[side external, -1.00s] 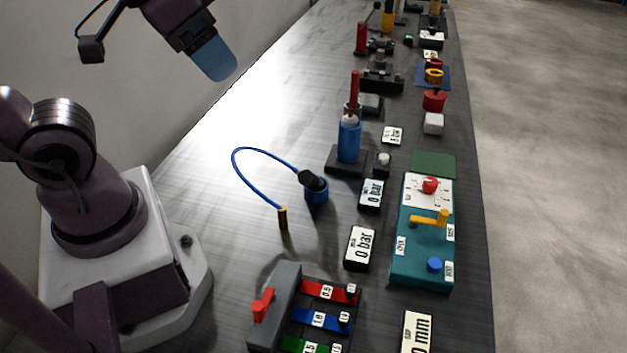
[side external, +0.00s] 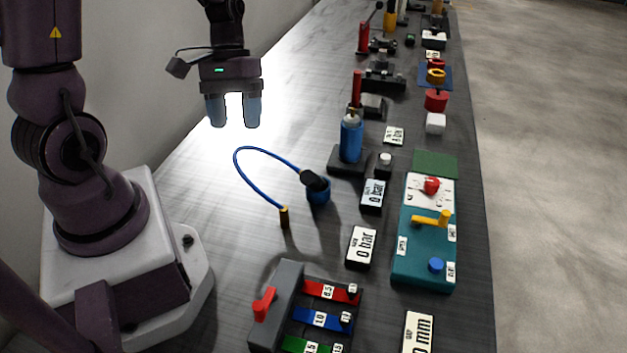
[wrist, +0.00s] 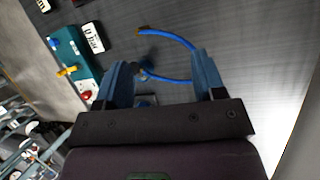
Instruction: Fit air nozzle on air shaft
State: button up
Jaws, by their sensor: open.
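A blue hose (side external: 262,156) arcs up from a blue round holder (side external: 319,192) with a dark fitting (side external: 313,180) tilted in it. Its other end is a small dark nozzle with an orange band (side external: 284,217), standing close to upright at the table. A blue cylinder (side external: 351,138) with a metal neck and a red rod (side external: 357,88) stands on a dark base behind; I cannot tell which part is the air shaft. My gripper (side external: 233,112) is open and empty, high to the upper left of the hose. In the wrist view the hose (wrist: 170,36) shows beyond the fingers, partly hidden.
A teal panel (side external: 401,270) with red, yellow and blue controls lies at right, near the table edge. Several "0 bar" displays (side external: 362,246) stand between. A block with red, blue and green strips (side external: 322,320) is in front. The table left of the hose is clear.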

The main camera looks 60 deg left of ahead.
aim_at(315, 180)
jog(key=f+n+t+h, duration=0.1)
jog(key=f+n+h, duration=0.1)
jog(key=f+h, duration=0.1)
jog(key=w+a+f+n+t+h, duration=0.1)
jog(key=f+n+t+h, duration=0.1)
jog(key=f, duration=0.4)
jog(key=a+f+n+t+h, duration=0.1)
jog(key=f+n+h, duration=0.2)
jog(key=f+h, duration=0.1)
jog(key=shift+w+a+f+t+h, duration=0.15)
jog(key=shift+w+f+t+h, duration=0.2)
jog(key=shift+f, duration=0.25)
jog(key=w+f+n+t, duration=0.1)
jog(key=f+t+h, duration=0.1)
jog(key=t, duration=0.1)
jog(key=shift+w+a+f+n, duration=0.1)
jog(key=shift+w+a+n, duration=0.2)
jog(key=shift+w+n, duration=0.1)
jog(key=w+a+t, duration=0.1)
jog(key=w+r+t, duration=0.1)
jog(key=shift+w+a+t+h, duration=0.25)
jog(key=shift+w+a+t, duration=0.1)
jog(key=shift+w, duration=0.05)
jog(key=shift+w+d+r, duration=0.1)
jog(key=shift+d+r, duration=0.1)
jog(key=shift+r, duration=0.1)
jog(key=x, duration=1.2)
jog(key=shift+d, duration=0.4)
jog(key=shift+r, duration=0.1)
jog(key=c, duration=1.1)
